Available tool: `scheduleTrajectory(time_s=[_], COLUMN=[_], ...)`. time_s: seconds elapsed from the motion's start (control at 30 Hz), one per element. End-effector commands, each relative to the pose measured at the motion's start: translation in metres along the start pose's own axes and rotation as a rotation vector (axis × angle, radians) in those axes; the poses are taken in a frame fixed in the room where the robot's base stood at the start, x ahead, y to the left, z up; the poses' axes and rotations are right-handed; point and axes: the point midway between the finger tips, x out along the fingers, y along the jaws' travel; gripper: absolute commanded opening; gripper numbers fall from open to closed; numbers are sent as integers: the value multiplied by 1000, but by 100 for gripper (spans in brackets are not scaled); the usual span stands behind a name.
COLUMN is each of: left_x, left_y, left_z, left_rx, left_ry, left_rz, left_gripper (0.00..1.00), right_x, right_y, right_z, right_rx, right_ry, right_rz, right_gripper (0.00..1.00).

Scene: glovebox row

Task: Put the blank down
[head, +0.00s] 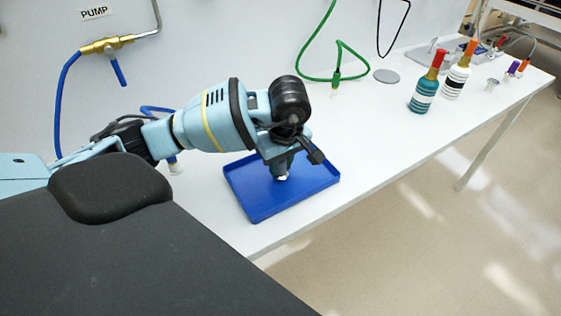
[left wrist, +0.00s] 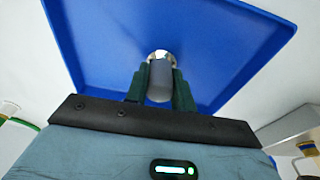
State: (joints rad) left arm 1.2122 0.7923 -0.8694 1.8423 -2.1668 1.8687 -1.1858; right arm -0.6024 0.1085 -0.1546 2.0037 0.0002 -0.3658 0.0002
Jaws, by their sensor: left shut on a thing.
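My left gripper (head: 284,168) points down over the blue tray (head: 250,205) on the white bench. It is shut on the blank (head: 282,178), of which only a small pale end shows below the fingers in the head view. In the left wrist view the blank (left wrist: 160,82) is a short grey cylinder with a shiny metal end, between two dark green fingers. The blue tray (left wrist: 225,45) lies behind it and looks otherwise empty. I cannot tell whether the blank touches the tray floor. My right gripper is not in view.
A teal bottle (head: 423,90) and a white-and-black bottle (head: 456,80) stand further right on the bench. A grey disc (head: 386,76) lies near the wall. A green hose (head: 340,50) and a blue hose (head: 62,100) hang at the wall. The bench between tray and bottles is clear.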

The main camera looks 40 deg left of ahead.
Motion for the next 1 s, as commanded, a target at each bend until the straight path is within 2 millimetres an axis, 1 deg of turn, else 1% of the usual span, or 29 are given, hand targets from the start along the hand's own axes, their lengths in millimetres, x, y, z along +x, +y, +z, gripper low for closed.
scheduleTrajectory(time_s=[0.2, 0.37, 0.4, 0.53, 0.83, 0.93, 1.0], left_x=[0, 4, 4, 3, 2, -5, -14], left_y=[0, 0, 0, 0, 0, 1, 1], left_z=[0, 1, 1, 1, 0, 0, 0], left_rx=[0, 0, 1, 0, 0, 0, 1], left_ry=[0, -1, -1, 0, 0, 0, 0], left_rz=[2, 1, 1, 1, 2, 4, 6], left_gripper=[0, 0, 30, 46, 46, 46, 46], right_x=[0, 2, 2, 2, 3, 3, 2], right_y=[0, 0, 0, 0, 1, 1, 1], right_z=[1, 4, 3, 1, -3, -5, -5], right_rx=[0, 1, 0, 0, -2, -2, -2], right_ry=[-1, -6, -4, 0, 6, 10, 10], right_rz=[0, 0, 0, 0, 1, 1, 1], right_gripper=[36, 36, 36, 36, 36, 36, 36])
